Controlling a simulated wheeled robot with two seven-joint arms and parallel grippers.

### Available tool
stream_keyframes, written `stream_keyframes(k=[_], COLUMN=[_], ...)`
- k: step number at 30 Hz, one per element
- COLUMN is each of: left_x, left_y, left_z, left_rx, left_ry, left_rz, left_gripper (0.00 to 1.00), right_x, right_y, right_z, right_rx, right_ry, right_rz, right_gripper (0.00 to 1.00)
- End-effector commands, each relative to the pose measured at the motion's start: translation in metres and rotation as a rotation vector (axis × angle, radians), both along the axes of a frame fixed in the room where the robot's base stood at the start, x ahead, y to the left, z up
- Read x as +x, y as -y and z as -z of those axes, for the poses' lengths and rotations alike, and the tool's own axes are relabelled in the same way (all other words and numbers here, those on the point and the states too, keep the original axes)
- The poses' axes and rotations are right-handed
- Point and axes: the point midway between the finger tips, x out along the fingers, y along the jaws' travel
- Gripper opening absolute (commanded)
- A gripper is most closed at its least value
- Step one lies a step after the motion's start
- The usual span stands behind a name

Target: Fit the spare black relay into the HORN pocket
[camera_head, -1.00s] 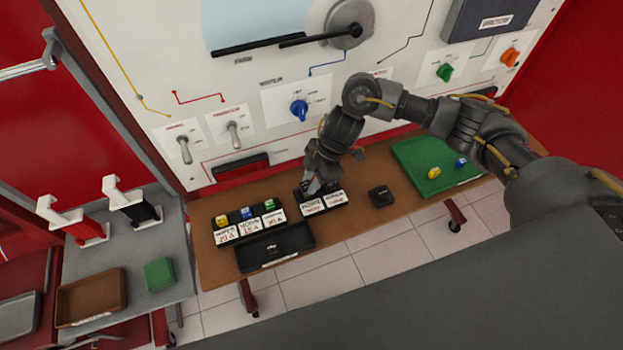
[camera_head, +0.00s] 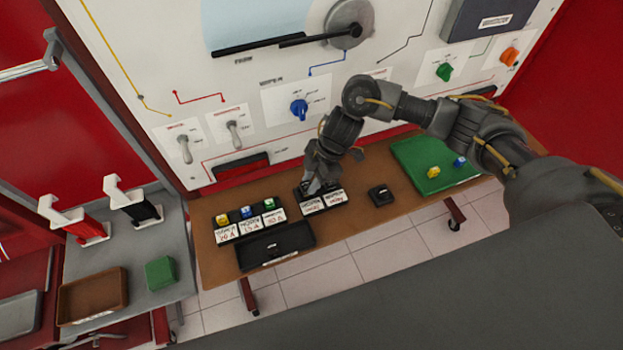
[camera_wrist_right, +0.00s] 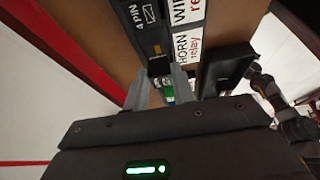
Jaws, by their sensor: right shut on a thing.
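The relay block (camera_head: 344,188) stands on the brown shelf, with two white labels along its front. In the right wrist view the labels read HORN (camera_wrist_right: 184,50) and WIPER (camera_wrist_right: 187,12). My right gripper (camera_head: 317,186) points down at the block, on the HORN side. In the wrist view its fingers (camera_wrist_right: 160,90) are shut on a black relay (camera_wrist_right: 158,66), level with the HORN label. The fingers hide its lower part, so I cannot tell whether it is seated in the pocket. My left gripper is out of view.
A fuse block with yellow, blue and green fuses (camera_head: 245,213) and a black tray (camera_head: 300,237) lie left of the relay block. A small black holder (camera_head: 381,196) and a green mat (camera_head: 425,155) lie to the right. The upright panel (camera_head: 225,170) is close behind.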

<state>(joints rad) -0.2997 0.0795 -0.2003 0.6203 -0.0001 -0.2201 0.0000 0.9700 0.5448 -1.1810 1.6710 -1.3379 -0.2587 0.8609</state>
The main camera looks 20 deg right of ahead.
Motion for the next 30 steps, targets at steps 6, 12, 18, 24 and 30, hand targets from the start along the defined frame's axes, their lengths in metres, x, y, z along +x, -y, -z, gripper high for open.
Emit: stream_keyframes(k=[6,12,18,24,30], left_x=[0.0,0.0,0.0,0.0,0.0], left_y=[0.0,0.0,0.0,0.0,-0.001], left_z=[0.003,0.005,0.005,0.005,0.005], left_rx=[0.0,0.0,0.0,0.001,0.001], left_ry=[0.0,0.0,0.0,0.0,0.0], left_rz=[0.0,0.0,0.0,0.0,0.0], left_gripper=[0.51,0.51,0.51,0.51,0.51], right_x=[0.0,0.0,0.0,0.0,0.0], right_y=[0.0,0.0,0.0,0.0,0.0], right_z=[0.006,0.011,0.012,0.012,0.013], right_rx=[0.0,0.0,0.0,0.0,0.0], right_ry=[-0.001,-0.001,0.0,0.0,0.0], right_rz=[0.001,0.0,-0.001,0.0,0.0], right_gripper=[0.04,0.04,0.04,0.04,0.04])
